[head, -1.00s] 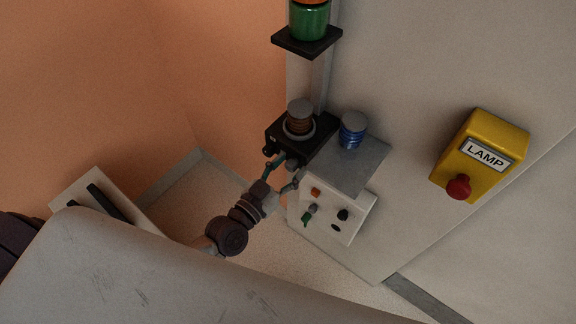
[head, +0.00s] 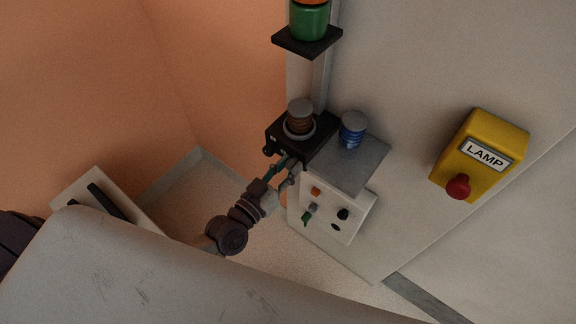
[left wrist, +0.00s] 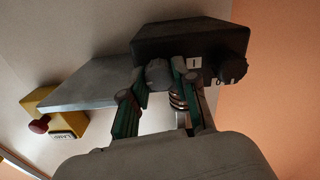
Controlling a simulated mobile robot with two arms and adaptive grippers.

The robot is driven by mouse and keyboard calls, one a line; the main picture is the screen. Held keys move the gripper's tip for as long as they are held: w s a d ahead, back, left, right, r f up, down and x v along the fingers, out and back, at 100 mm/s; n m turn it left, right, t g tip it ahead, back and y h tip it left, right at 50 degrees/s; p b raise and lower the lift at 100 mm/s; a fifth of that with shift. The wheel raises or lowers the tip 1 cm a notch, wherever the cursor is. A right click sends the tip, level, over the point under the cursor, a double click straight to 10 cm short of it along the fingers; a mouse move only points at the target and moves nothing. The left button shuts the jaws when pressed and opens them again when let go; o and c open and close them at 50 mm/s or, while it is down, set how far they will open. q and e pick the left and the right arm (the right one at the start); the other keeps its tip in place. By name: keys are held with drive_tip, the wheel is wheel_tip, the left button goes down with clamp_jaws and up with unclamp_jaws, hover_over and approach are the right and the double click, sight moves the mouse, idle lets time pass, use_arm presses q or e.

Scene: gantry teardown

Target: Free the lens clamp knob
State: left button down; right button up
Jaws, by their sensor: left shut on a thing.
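A black lens carriage (head: 322,142) sits on the wall rail and holds a brown ribbed lens (head: 300,121) with a grey top. In the left wrist view, a round grey knob (left wrist: 157,73) is on the carriage's underside (left wrist: 190,38). A black knob (left wrist: 232,66) is at its side, near small white marks reading I and 0. The black knob also shows in the head view (head: 267,151). My left gripper (head: 285,171) is below the carriage, its fingers shut on the grey knob. No label tells which knob is the lens clamp. My right gripper is not in view.
A grey shelf (head: 358,165) with a blue ribbed lens (head: 352,131) is right of the carriage. Below is a white panel (head: 350,222) with small controls. A green jar (head: 309,20) stands above on a black bracket. A yellow LAMP box (head: 482,152) with a red button is on the wall.

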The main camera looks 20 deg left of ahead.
use_arm(q)
drive_tip(key=n, duration=0.4)
drive_tip(key=shift+n, duration=0.3)
drive_tip(key=n, duration=0.3)
drive_tip(key=shift+a+n, duration=0.1)
drive_tip(key=shift+n, duration=0.2)
drive_tip(key=n+b, duration=0.1)
drive_tip(key=n, duration=0.4)
drive_tip(key=shift+f, duration=0.15)
drive_tip(key=shift+n, duration=1.6)
